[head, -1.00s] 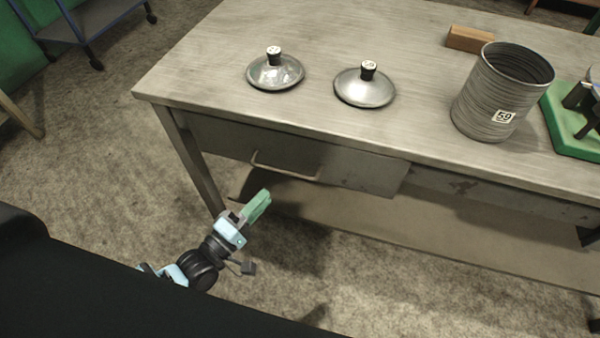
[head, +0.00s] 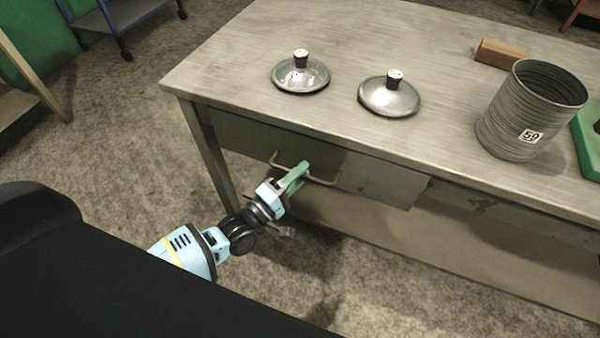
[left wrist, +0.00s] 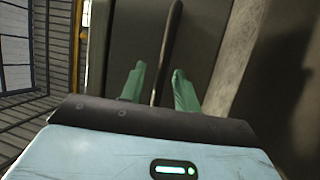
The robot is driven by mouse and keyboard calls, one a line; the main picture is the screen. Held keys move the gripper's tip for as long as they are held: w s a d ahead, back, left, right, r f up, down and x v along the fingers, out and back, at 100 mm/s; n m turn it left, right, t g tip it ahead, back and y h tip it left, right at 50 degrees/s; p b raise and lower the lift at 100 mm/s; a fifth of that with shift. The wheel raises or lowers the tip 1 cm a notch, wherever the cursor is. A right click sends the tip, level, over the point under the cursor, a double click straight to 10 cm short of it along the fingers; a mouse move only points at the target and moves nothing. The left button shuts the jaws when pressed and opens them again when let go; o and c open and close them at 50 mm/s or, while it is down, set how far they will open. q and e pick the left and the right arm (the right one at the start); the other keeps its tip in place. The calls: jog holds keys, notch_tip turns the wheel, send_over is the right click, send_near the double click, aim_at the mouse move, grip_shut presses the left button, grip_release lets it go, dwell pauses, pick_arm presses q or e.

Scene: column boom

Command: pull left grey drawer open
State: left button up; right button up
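The left grey drawer (head: 349,174) is set under the table top and has a bar handle (head: 322,181) on its front. The handle also shows in the left wrist view (left wrist: 172,45), running between the fingers. My left gripper (head: 301,172) is at the handle, its green fingertips in front of the drawer. In the left wrist view the fingers (left wrist: 158,86) stand apart on either side of the bar, with a gap visible. The drawer front looks close to the table's edge line. My right gripper is in neither view.
On the grey table (head: 240,75) are two metal lids (head: 312,80) (head: 388,102), a ribbed can (head: 520,115) marked 59, a wooden block (head: 500,53) and a green object (head: 588,140) at the right edge.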

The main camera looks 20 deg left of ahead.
pick_arm(q)
jog(key=shift+w+d, duration=0.1)
jog(key=shift+w, duration=0.05)
jog(key=shift+c, duration=0.3)
grip_shut()
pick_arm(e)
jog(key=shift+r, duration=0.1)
